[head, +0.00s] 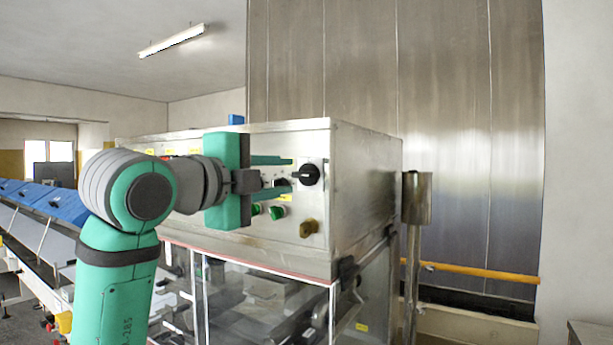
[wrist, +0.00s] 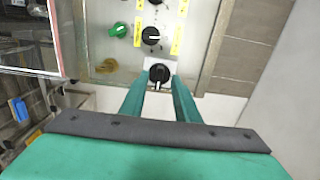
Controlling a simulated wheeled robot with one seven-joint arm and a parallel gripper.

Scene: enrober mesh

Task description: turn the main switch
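A black rotary knob on a pale plate, which I take for the main switch (head: 309,174), sits at the upper right of the steel control panel (head: 252,226). In the wrist view the black knob (wrist: 160,73) shows between and just beyond my fingertips. My gripper (head: 292,174) is open, its two green fingers pointing at the knob, one above and one below its level in the head view. Contact cannot be told; the fingers look just short of the knob. In the wrist view the gripper (wrist: 157,82) has a clear gap between its fingers.
Near the switch are another black knob (wrist: 151,35), a green knob (wrist: 118,30) and a brass-coloured knob (head: 309,228). Clear guard panels lie below the cabinet. A metal post (head: 417,200) stands to the right. A conveyor with blue parts (head: 60,205) runs at the left.

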